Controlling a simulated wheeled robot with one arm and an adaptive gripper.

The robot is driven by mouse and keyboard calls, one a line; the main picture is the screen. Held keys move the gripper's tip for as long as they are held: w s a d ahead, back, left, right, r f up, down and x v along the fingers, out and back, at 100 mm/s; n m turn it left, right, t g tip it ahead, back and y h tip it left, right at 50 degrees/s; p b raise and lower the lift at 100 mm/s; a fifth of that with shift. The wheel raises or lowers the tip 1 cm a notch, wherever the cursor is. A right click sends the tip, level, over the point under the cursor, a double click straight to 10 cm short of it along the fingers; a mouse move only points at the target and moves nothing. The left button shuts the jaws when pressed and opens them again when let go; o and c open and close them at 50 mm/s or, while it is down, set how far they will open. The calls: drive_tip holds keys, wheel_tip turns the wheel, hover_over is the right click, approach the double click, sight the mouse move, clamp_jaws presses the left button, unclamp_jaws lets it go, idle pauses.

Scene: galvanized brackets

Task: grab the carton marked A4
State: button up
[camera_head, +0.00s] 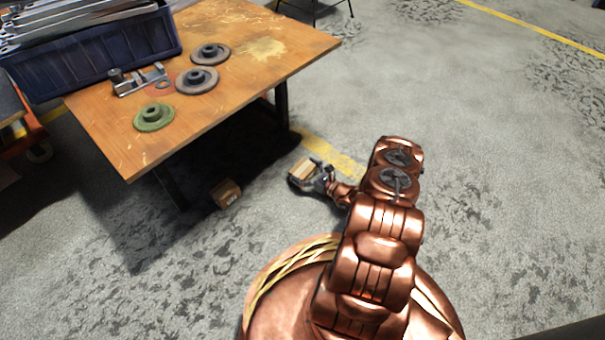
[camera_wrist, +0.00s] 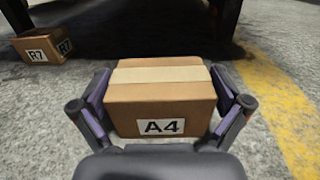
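The carton marked A4 (camera_wrist: 162,120) is a brown box with a pale tape strip on top and a white A4 label on its near face. In the wrist view it is centred between the two purple-padded fingers of my gripper (camera_wrist: 164,100). The pads lie close against its left and right sides, with no clear gap. In the head view the carton (camera_head: 301,170) is at the end of my gripper (camera_head: 315,175), right of the table's near legs. I cannot tell if it touches the floor.
A second carton, marked R7 (camera_wrist: 42,46), sits on the floor to the left near a table leg; the head view shows it too (camera_head: 227,193). The wooden table (camera_head: 255,45) holds a blue crate (camera_head: 100,55) and several round parts. A yellow floor stripe (camera_wrist: 275,105) runs right.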

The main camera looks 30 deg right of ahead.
drive_tip(key=c, duration=0.9)
